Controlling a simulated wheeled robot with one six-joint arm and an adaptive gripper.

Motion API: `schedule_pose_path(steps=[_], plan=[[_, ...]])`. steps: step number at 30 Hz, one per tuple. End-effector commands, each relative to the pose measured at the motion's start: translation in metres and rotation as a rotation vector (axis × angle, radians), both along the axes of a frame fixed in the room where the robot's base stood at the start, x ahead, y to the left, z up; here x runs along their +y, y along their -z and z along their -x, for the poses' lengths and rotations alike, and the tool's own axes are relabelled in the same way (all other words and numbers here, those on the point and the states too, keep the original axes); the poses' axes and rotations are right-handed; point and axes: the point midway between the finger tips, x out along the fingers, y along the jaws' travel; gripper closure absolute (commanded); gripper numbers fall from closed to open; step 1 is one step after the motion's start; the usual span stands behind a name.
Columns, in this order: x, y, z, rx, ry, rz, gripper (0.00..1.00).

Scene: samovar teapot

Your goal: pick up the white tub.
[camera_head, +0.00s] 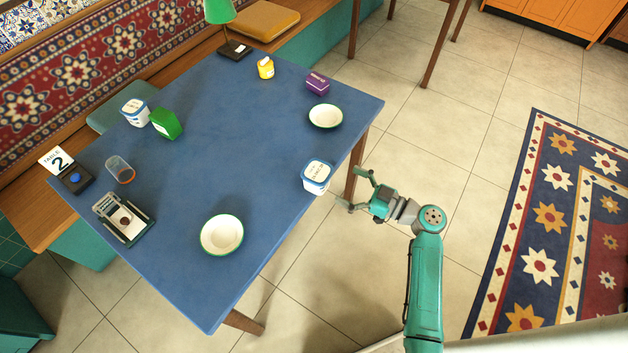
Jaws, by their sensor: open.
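A white tub (317,177) with blue around its sides and dark print on its lid stands upright near the right edge of the blue table (240,145). A second, similar white and blue tub (135,113) stands at the table's left side, beside a green box. My gripper (357,189) is open and empty, just right of the nearer tub and past the table's edge. Its fingers point left toward that tub, with a small gap between them in the picture. I cannot tell its height against the tub.
A white bowl (326,116) lies above the nearer tub and another bowl (222,235) lower left. A purple box (317,83), yellow container (265,68), green box (166,124), clear cup (120,169) and metal device (123,219) also stand there. The table's middle is clear.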

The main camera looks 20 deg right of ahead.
Motion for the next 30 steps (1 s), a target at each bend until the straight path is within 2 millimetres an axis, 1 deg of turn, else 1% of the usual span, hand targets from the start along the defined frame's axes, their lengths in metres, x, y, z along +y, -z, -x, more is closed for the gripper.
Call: schedule_pose_path(steps=[1, 6, 13, 19, 21, 25, 30], plan=[[0.007, 0.0, -0.006, 0.001, -0.005, 0.001, 0.0], [0.021, 0.0, -0.022, 0.002, -0.004, 0.001, 0.0], [0.031, 0.0, -0.032, 0.002, -0.003, 0.002, 0.0], [0.053, -0.003, -0.048, 0.002, -0.005, 0.002, 0.0], [0.057, -0.003, -0.055, 0.002, -0.004, 0.001, 0.0], [0.063, -0.002, -0.063, 0.003, -0.002, 0.001, 0.0], [0.064, -0.002, -0.064, 0.003, -0.001, 0.001, 0.0]])
